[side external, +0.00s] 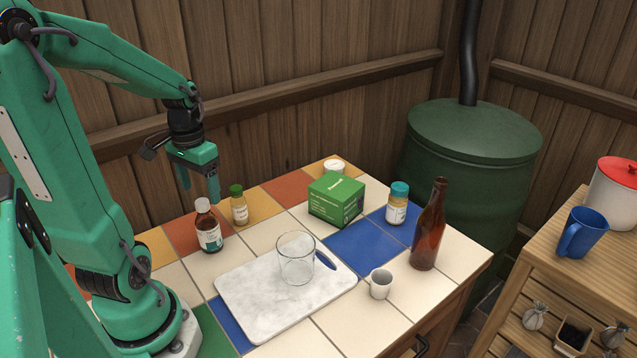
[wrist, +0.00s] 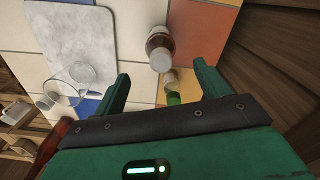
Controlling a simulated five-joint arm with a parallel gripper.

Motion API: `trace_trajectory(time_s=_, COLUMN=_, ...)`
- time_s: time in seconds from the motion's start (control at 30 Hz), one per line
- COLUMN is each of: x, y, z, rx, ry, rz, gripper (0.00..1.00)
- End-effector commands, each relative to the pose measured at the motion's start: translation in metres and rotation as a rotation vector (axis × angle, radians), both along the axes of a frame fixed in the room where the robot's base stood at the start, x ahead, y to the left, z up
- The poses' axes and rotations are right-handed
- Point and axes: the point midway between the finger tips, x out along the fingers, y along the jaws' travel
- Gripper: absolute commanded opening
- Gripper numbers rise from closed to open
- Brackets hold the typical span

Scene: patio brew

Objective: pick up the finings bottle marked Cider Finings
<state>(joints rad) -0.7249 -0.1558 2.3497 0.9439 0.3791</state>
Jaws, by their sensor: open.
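Several small bottles stand on the tiled table; I cannot read which is marked Cider Finings. A brown bottle with a white cap and a white-and-teal label (side external: 209,232) stands upright at the left. A pale yellowish bottle with a green cap (side external: 239,208) stands just behind and right of it. A bottle with a teal cap (side external: 396,208) stands at the right. My gripper (side external: 199,193) is open and empty, above the two left bottles. In the wrist view, the brown bottle (wrist: 159,55) and the green-capped bottle (wrist: 171,84) show between and beyond my open fingers (wrist: 161,72).
A marble board (side external: 240,303) holds a clear glass (side external: 296,262). A green box (side external: 336,200), white cup (side external: 380,284) and tall brown bottle (side external: 429,230) stand to the right. A white-lidded jar (side external: 334,166) is at the back. The plank wall (side external: 270,90) stands close behind.

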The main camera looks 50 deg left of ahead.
Motion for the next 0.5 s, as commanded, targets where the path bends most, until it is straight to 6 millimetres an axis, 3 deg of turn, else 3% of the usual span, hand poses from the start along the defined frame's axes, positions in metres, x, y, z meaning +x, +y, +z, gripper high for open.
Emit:
trace_trajectory(time_s=0.27, x=-0.001, y=0.002, z=-0.004, rx=-0.004, ry=0.004, rz=0.004, gripper=0.74)
trace_trajectory(time_s=0.5, x=-0.001, y=0.001, z=-0.023, rx=-0.004, ry=0.005, rz=0.004, gripper=0.74)
